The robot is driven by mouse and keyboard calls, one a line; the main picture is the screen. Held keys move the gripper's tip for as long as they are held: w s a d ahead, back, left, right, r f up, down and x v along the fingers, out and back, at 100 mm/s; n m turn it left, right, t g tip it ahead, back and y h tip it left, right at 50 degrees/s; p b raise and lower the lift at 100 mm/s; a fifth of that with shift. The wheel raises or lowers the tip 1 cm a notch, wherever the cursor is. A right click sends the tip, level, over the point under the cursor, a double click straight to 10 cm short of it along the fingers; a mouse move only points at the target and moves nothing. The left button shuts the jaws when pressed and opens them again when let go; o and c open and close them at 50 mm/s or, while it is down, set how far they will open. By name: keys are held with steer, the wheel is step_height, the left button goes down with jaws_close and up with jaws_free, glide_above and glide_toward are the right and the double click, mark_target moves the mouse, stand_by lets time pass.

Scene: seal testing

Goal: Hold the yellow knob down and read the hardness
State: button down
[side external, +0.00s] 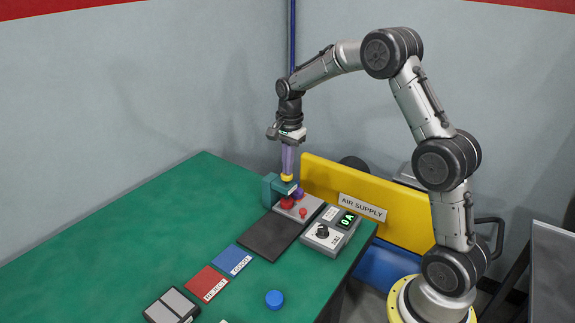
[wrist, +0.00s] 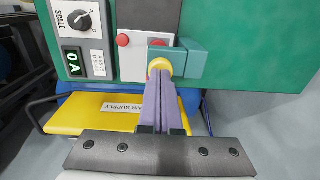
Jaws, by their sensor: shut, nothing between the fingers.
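My gripper (side external: 287,173) is shut with nothing between its long purple fingers, which point down. Their tips meet the top of the yellow knob (side external: 287,178), on the teal tester (side external: 271,190); contact looks likely, but the exact gap is hard to see. In the wrist view the fingers (wrist: 160,84) end at the yellow knob (wrist: 159,64), beside the teal block (wrist: 190,60). Below the knob is a red round part (side external: 286,203). The display (wrist: 73,62) on the grey box shows green characters that look like 0 and A.
The grey box has a SCALE dial (wrist: 80,19). A dark mat (side external: 270,236), blue GOOD pad (side external: 231,260), red REJECT pad (side external: 206,284) and blue disc (side external: 274,298) lie on the green table (side external: 140,235). A yellow AIR SUPPLY panel (side external: 325,180) stands behind the tester. The table's left is clear.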

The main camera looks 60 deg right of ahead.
steer(key=shift+f, duration=1.25)
steer(key=shift+s+f, duration=0.1)
steer(key=shift+s+d, duration=0.1)
stand_by(1.0)
stand_by(0.4)
step_height(320, 180, up, 16)
steer(key=shift+f, duration=0.15)
stand_by(0.3)
